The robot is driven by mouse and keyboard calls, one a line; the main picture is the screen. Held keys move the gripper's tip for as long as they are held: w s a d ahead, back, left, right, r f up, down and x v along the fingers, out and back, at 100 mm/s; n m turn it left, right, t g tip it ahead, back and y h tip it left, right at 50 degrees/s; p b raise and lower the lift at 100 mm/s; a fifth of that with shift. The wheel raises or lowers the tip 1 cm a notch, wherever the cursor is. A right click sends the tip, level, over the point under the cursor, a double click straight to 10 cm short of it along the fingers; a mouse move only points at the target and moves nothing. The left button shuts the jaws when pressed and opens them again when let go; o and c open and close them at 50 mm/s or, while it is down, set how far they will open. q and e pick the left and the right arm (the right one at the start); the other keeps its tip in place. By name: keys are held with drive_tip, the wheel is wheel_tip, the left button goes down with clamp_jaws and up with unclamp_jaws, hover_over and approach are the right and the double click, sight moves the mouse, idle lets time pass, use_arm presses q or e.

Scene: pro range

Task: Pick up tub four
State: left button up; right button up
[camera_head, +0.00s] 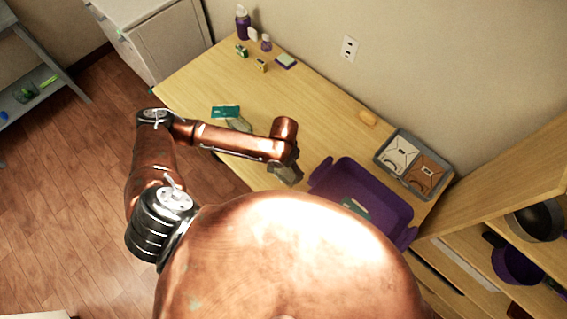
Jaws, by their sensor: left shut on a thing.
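My left arm comes in from the left and reaches over the wooden table (185,93). My left gripper (288,173) is a small grey shape below the copper wrist, just left of the purple tray (322,178). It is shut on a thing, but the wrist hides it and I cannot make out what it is. I cannot tell any tub by a number here. My right gripper is not in view.
Bottles (243,22) and small boxes (261,65) stand at the back left. A grey tray (383,160) holds two packets (400,155) at the right. The table middle is clear. My copper body hides the front.

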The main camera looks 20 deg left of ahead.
use_arm(q)
drive_tip(key=s+d+r, duration=0.3)
drive_tip(key=s, duration=0.4)
drive_tip(key=shift+d+r, duration=0.2)
drive_tip(key=shift+d, duration=0.1)
